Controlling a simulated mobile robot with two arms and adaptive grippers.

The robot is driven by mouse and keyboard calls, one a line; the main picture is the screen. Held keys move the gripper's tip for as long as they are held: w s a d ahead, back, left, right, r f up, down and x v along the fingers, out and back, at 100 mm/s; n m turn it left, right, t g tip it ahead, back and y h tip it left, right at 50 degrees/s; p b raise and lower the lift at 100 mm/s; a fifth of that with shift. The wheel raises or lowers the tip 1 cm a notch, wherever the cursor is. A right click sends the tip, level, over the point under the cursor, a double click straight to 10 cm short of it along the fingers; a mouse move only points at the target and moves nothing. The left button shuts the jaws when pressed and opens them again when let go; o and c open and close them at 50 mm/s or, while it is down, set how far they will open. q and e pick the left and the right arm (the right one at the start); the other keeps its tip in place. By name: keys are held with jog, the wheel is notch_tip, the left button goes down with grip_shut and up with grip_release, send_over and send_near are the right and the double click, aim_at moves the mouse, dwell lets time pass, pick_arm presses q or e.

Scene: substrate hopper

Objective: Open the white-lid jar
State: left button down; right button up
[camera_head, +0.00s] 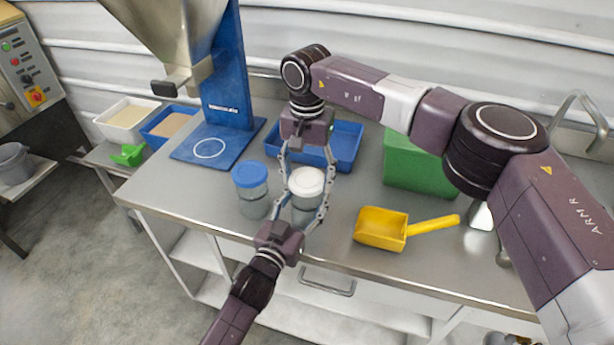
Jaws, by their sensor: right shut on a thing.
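The white-lid jar (304,207) stands upright on the steel bench near its front edge, its clear body partly hidden by fingers. Its white lid (307,180) sits on top. My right gripper (308,187) reaches in from behind, shut on the white lid with a finger on each side. My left gripper (304,204) reaches in from the front, its fingers on both sides of the jar. Whether they press on the glass cannot be told. A similar jar with a blue lid (249,174) stands just to the left.
A yellow scoop (382,228) lies to the right of the jar. A blue tray (347,143) and a green bin (415,167) stand behind. The blue hopper stand (226,85) is at back left. Bare bench lies between jar and scoop.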

aim_at(307, 179)
jog(key=shift+r, duration=0.2)
jog(key=shift+r, duration=0.9)
jog(key=shift+r, duration=2)
pick_arm(q)
jog(key=c, duration=0.7)
grip_release()
